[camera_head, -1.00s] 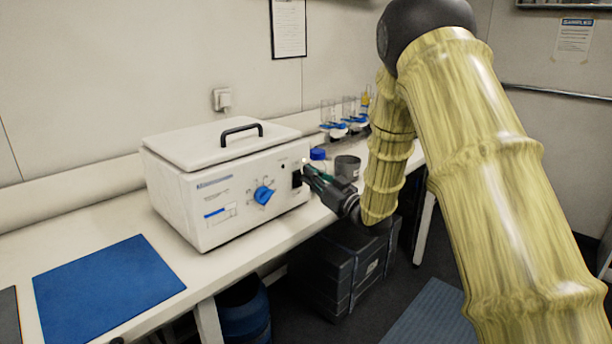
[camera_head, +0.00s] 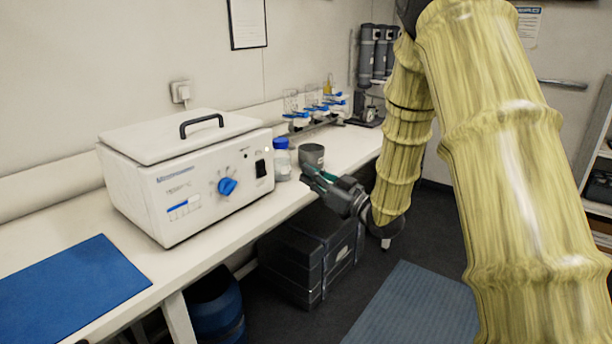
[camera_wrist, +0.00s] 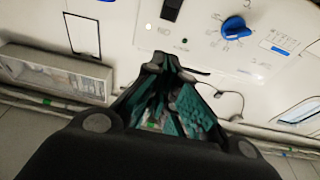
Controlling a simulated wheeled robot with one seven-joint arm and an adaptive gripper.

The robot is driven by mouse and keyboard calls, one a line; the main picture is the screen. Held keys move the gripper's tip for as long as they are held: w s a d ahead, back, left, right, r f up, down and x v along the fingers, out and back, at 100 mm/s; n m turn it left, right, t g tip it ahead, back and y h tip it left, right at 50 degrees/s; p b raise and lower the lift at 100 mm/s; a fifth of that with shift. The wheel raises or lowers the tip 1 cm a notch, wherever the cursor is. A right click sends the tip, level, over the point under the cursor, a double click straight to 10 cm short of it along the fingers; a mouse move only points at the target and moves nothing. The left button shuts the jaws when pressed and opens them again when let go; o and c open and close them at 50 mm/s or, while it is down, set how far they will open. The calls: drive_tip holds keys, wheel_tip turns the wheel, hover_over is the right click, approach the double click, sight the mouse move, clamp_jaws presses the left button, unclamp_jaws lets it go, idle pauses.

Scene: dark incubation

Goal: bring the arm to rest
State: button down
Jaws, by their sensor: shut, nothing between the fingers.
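My gripper (camera_head: 307,173) is shut and empty, held in front of the bench edge, to the right of the white incubator box (camera_head: 140,200) and apart from it. The box has a closed lid (camera_head: 165,137) with a black handle, a blue knob (camera_head: 227,186) and a black switch (camera_head: 261,168). In the wrist view my gripper (camera_wrist: 172,68) points toward the front panel (camera_wrist: 205,60), which shows the blue knob (camera_wrist: 235,27), part of the black switch (camera_wrist: 172,8) and a small pale light. My arm is bent, its yellow-sleeved links filling the right side of the head view.
A blue-capped bottle (camera_head: 281,160) and a grey cup (camera_head: 312,155) stand on the bench (camera_head: 345,140) close behind my gripper. A blue mat (camera_head: 75,285) lies at left. Dark cases (camera_head: 300,262) and a blue drum (camera_head: 215,310) are below. Floor at right is open, with a grey-blue mat (camera_head: 410,305).

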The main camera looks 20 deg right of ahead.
idle(0.3)
drive_tip(key=s+a+f+m+g+h+p, duration=0.1)
drive_tip(key=a+f+m+g+h, duration=0.15)
drive_tip(key=f, duration=0.65)
drive_tip(key=s+a+f+m+g+h+p, duration=0.1)
drive_tip(key=s+f+h+p, duration=0.15)
drive_tip(key=f, duration=0.65)
drive_tip(key=s+a+f+m+g+h, duration=0.1)
drive_tip(key=s+f+g, duration=0.1)
drive_tip(key=s+f, duration=0.45)
drive_tip(key=s+a+f+m+g+h, duration=0.1)
drive_tip(key=s+a+f+g+h, duration=0.15)
drive_tip(key=f, duration=0.65)
drive_tip(key=s+a+f+g+p, duration=0.1)
drive_tip(key=s+f+g, duration=0.2)
drive_tip(key=s, duration=0.8)
drive_tip(key=s+a+f+g+p, duration=0.1)
drive_tip(key=s+a+f+g, duration=0.1)
drive_tip(key=s+f, duration=0.4)
drive_tip(key=s+a+f+g+h+p, duration=0.1)
drive_tip(key=s+f+g, duration=0.3)
drive_tip(key=s, duration=1.2)
drive_tip(key=shift+s+a+f+g+p, duration=0.3)
drive_tip(key=shift+a+g+p, duration=0.05)
drive_tip(key=shift+g+p, duration=0.25)
